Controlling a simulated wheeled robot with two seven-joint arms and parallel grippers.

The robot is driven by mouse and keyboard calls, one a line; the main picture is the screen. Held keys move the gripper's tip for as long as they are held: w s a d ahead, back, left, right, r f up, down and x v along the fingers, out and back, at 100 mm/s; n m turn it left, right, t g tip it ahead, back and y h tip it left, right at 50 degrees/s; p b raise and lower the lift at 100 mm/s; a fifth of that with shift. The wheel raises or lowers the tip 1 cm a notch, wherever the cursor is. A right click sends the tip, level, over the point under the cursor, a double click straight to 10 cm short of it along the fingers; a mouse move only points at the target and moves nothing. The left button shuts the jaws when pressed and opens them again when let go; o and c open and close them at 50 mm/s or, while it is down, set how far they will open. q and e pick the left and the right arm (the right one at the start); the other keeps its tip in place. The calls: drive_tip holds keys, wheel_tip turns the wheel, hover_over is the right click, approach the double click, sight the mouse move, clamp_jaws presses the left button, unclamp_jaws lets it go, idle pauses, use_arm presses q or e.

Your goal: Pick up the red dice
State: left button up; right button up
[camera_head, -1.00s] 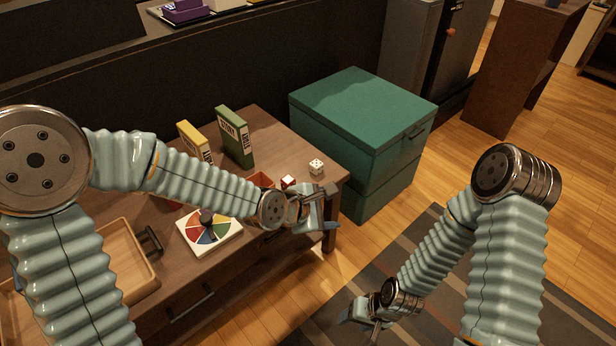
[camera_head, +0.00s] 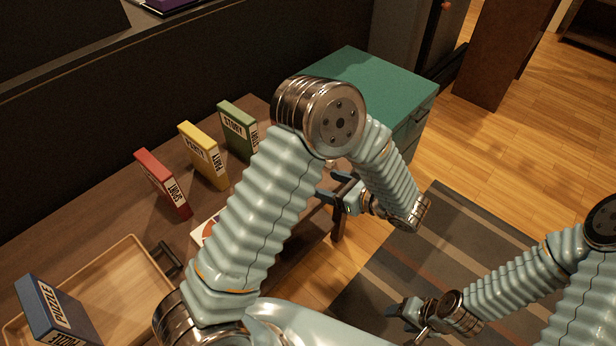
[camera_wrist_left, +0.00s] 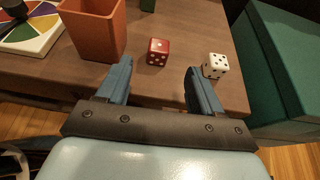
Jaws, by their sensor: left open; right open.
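The red dice (camera_wrist_left: 158,52) sits on the brown wooden table (camera_wrist_left: 200,25) in the left wrist view. It lies in line with the gap between the fingers of my left gripper (camera_wrist_left: 158,68), just beyond the fingertips. My left gripper (camera_head: 334,187) is open and empty at the table's right edge in the head view. The red dice is hidden behind my left arm in the head view. My right gripper (camera_head: 403,318) is open and empty over the striped rug, away from the table.
A white dice (camera_wrist_left: 215,66) is right of the red one, close to my right-hand finger. An orange cup (camera_wrist_left: 95,30) stands to its left, near a colour spinner (camera_wrist_left: 35,30). A green chest (camera_head: 380,85) stands beyond the table. Upright game boxes (camera_head: 203,155) and a wooden tray (camera_head: 130,270) occupy the table.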

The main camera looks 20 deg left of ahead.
use_arm(q)
drive_tip(key=p+x, duration=0.1)
drive_tip(key=x, duration=0.9)
drive_tip(key=c, duration=1)
drive_tip(key=shift+c, duration=0.2)
drive_tip(key=shift+r, duration=0.1)
